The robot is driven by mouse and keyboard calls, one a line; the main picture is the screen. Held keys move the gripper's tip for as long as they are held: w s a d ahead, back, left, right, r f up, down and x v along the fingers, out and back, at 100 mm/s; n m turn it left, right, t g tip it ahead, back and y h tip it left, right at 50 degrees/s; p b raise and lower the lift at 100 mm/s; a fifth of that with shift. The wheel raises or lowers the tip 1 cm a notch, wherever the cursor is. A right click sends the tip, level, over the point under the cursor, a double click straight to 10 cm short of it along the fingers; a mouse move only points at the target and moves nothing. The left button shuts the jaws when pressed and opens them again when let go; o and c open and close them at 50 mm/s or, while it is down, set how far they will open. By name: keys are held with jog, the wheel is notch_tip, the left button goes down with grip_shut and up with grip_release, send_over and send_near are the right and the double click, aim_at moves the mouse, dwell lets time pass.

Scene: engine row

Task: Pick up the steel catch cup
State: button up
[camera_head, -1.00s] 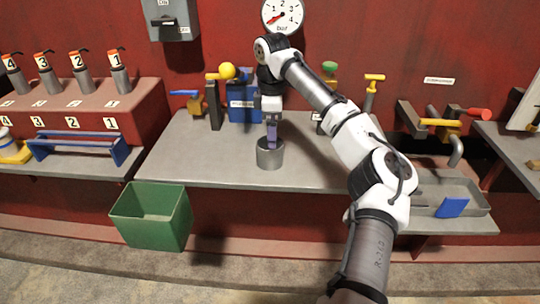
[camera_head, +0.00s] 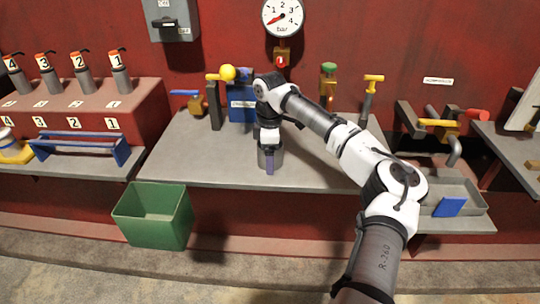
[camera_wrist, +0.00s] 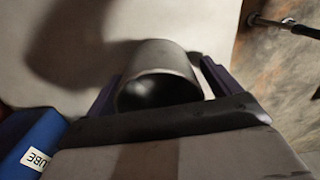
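The steel catch cup (camera_head: 279,157) is a grey cylinder standing on the grey bench near its front edge. My gripper (camera_head: 269,168) points down over it, with one purple finger in front of the cup and hiding part of it. In the wrist view, the cup (camera_wrist: 160,90) lies between the two purple fingers of my gripper (camera_wrist: 162,72), its dark open mouth toward the camera. The fingers are apart, one on each side of the cup. A narrow gap shows on the right; contact on the left cannot be told.
A blue labelled block (camera_head: 242,108) stands behind the cup, beside a yellow-knobbed valve (camera_head: 228,73). A grey tray with a blue piece (camera_head: 450,206) lies at right. The bench left of the cup is clear.

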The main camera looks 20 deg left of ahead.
jog(key=c, duration=1)
